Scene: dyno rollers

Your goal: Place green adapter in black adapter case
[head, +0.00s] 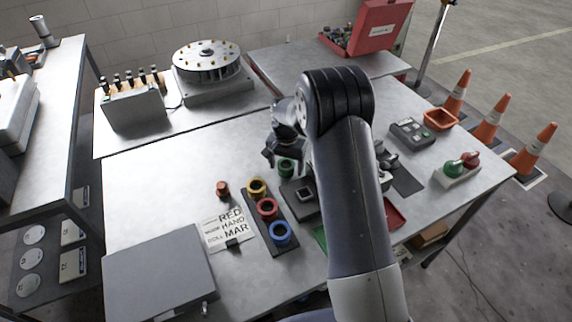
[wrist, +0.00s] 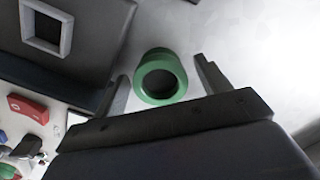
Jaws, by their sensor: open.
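The green adapter (head: 287,168) is a short ring with a dark hollow, standing on the bare metal table. In the wrist view, the green adapter (wrist: 166,58) shows between the two fingers of my gripper (wrist: 161,68), with a gap on each side. My gripper (head: 270,156) is open and holds nothing. In the head view it is just beside the adapter, partly hidden by my arm. A long black case (head: 284,246) lies nearer the front, left of my arm. It carries yellow (head: 257,187), red (head: 267,208) and blue (head: 280,233) rings in a row.
A black box with a square grey frame (head: 304,195) sits close to the green adapter; this frame (wrist: 46,28) is upper left in the wrist view. A small red piece (head: 222,188) and a printed card (head: 227,230) lie left of the case. The table's back left is clear.

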